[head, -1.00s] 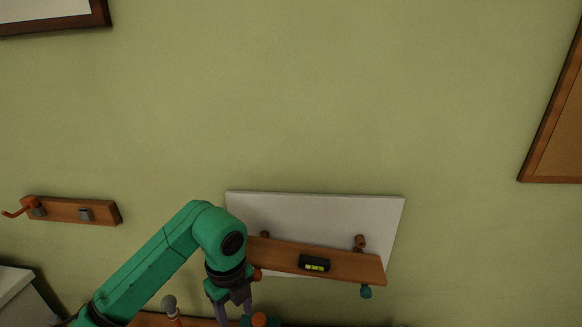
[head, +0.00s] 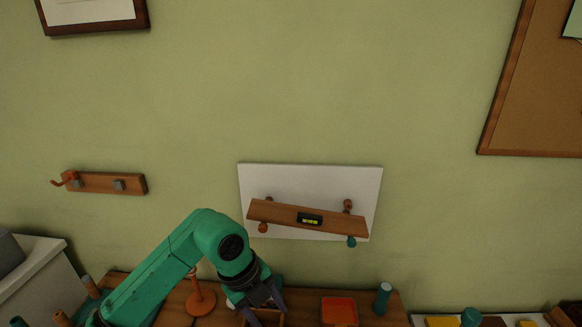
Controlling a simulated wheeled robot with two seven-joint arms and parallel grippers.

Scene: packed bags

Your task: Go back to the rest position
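My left arm is green and comes in from the lower left in the head view. Its gripper (head: 264,308) points down over the wooden table (head: 365,309), and its dark fingers are spread apart with no held thing visible between them. The fingertips are close to the bottom edge of the picture, near a small wooden-edged box (head: 266,321) that they partly cover. My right gripper is not in view.
A white wall panel (head: 310,180) carries a tilted wooden shelf (head: 275,211) with a black level (head: 309,219) on it. An orange stand (head: 201,302), a red tray (head: 339,310) and a teal cylinder (head: 382,298) are on the table. A hook rail (head: 97,183) hangs left.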

